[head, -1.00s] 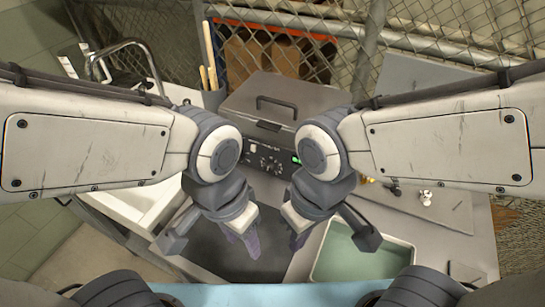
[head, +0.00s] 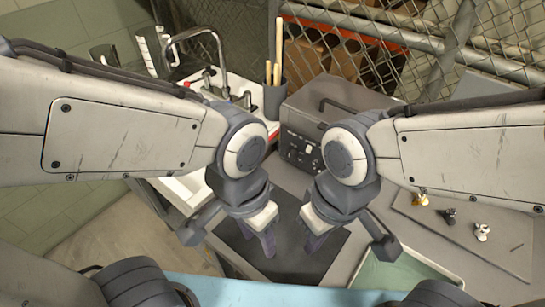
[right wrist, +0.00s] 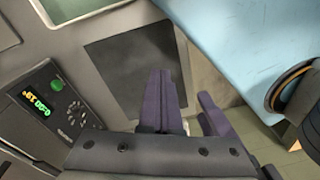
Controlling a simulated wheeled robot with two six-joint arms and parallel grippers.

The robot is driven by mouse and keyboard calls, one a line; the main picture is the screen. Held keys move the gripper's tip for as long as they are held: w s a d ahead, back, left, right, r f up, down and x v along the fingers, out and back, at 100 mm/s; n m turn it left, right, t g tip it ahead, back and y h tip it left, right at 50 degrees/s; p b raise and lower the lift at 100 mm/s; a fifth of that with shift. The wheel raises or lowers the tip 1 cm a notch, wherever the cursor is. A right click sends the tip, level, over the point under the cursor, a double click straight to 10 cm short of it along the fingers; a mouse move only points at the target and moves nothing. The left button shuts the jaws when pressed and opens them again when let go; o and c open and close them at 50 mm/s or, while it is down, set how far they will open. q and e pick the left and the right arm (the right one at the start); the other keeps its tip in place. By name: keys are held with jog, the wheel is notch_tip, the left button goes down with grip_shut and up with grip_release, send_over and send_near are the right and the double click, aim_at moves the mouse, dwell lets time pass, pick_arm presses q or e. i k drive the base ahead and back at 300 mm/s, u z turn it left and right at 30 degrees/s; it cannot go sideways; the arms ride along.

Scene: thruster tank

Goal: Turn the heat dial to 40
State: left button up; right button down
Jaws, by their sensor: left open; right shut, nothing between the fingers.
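The tank (head: 318,103) is a grey box with a handled lid. Its dark front panel (head: 298,150) carries small knobs and is partly hidden by my right arm. In the right wrist view the panel (right wrist: 45,130) shows at the left, with a lit display (right wrist: 36,103), a green button (right wrist: 56,86) and a dial ringed with marks (right wrist: 78,112). The dial's setting is too small to read. My left gripper (head: 267,242) is open and empty above the dark mat, in front of the tank. My right gripper (head: 317,242) is shut and empty beside it. Neither touches the panel.
A dark mat (head: 290,262) lies before the tank. A sink with a tap (head: 195,38) and a holder of sticks (head: 274,98) stand at the left. A greenish tray (head: 395,278) and a board with small fittings (head: 470,245) lie at the right. A wire fence stands behind.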

aim_at(291, 154)
jog(key=u, duration=0.05)
jog(key=k, duration=0.5)
jog(key=z, duration=2.1)
jog(key=k, duration=1.1)
jog(key=u, duration=1.6)
jog(key=i, duration=0.5)
jog(key=z, duration=0.05)
